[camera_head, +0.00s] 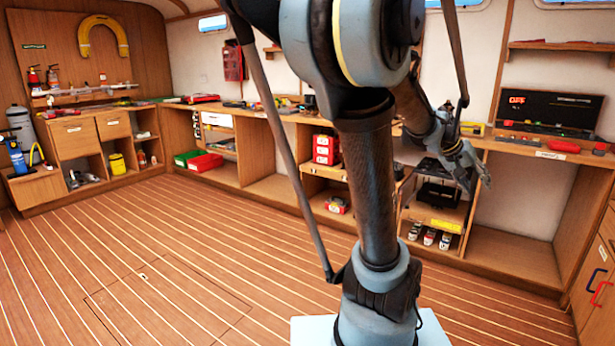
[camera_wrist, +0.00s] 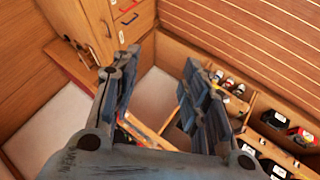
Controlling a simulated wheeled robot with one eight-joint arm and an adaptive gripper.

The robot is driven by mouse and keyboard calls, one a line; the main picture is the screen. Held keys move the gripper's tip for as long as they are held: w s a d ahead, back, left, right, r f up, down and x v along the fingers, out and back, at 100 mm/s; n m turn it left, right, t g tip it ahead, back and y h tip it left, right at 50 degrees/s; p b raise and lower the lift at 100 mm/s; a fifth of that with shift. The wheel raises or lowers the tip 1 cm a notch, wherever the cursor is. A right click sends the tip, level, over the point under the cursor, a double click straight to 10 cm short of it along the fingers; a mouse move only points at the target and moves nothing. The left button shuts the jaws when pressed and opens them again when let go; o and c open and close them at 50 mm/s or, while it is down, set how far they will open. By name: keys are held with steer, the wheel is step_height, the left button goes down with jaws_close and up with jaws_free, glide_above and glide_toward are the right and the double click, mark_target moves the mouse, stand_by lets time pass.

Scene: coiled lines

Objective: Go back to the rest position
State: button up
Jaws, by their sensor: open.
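My gripper (camera_head: 480,177) is at the end of my bent arm, right of the middle in the head view, in front of the wooden bench and its open shelves. In the wrist view my gripper (camera_wrist: 160,80) shows two dark fingers set apart with nothing between them. Below and beyond the fingers are an open shelf compartment and the wooden floor. My upper arm stands in the middle of the head view and hides part of the bench behind it.
A wooden bench (camera_head: 270,116) runs along the back wall, with red boxes (camera_head: 326,150) in its shelves. A black panel (camera_head: 549,112) stands on it at right. Drawers with red and blue handles (camera_head: 597,285) are at far right. The plank floor (camera_head: 150,235) is clear at left.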

steer(key=s+a+f+n+y, duration=0.2)
steer(key=a+f, duration=0.3)
steer(key=a, duration=0.7)
steer(key=s+a+f+n+y, duration=0.3)
steer(key=s+a+f, duration=0.1)
steer(key=a, duration=0.8)
steer(key=s+a+f+n+y, duration=0.2)
steer(key=a+f, duration=0.5)
steer(key=a, duration=0.4)
steer(key=shift+s+a+n+t+y, duration=0.4)
steer(key=shift+s+y, duration=0.25)
steer(key=shift+y, duration=0.15)
